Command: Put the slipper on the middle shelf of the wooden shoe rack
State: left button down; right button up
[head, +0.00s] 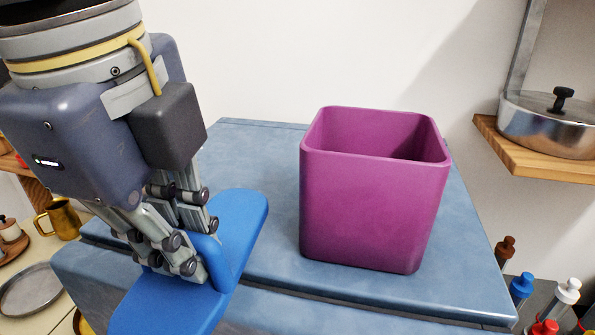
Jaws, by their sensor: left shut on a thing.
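The blue slipper (243,212) is in the lower left of the head view, above the near left part of the blue-grey surface. It has a flat sole that runs past the bottom of the picture, and a raised part at its middle. My left gripper (192,272) points down and is shut on this raised part. The fingers hide some of it. I cannot tell if the sole touches the surface below. No wooden shoe rack can be made out for certain. My right gripper is not in view.
A purple square bin (372,205) stands on the blue-grey surface (255,150), right of the slipper. A wooden shelf (540,155) at right holds a lidded metal pot (548,125). Several bottles (521,287) stand lower right. A brass mug (60,218) and grey plate (32,290) are left.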

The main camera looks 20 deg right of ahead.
aim_at(251, 194)
pick_arm(q)
jog(key=shift+w+d+r+p, duration=0.1)
jog(key=shift+w+d+p, duration=0.45)
jog(key=shift+w+d, duration=0.3)
jog(key=w+d+p, duration=0.4)
jog(key=w, duration=0.1)
jog(key=w+d+p, duration=0.1)
jog(key=w+p, duration=0.1)
jog(key=w, duration=0.1)
jog(key=shift+w+d+f, duration=0.1)
jog(key=shift+d+f, duration=0.15)
jog(key=shift+d, duration=0.15)
jog(key=w+d, duration=0.1)
jog(key=w+d+f+p, duration=0.1)
jog(key=w, duration=0.1)
jog(key=p+x, duration=0.1)
jog(key=x, duration=0.1)
jog(key=p+x, duration=0.1)
jog(key=shift+s+a+f+p, duration=0.15)
jog(key=shift+s+p, duration=0.15)
jog(key=shift+f, duration=0.3)
jog(key=c, duration=2.1)
grip_release()
jog(key=shift+b, duration=0.3)
jog(key=o, duration=0.5)
jog(key=shift+c, duration=0.2)
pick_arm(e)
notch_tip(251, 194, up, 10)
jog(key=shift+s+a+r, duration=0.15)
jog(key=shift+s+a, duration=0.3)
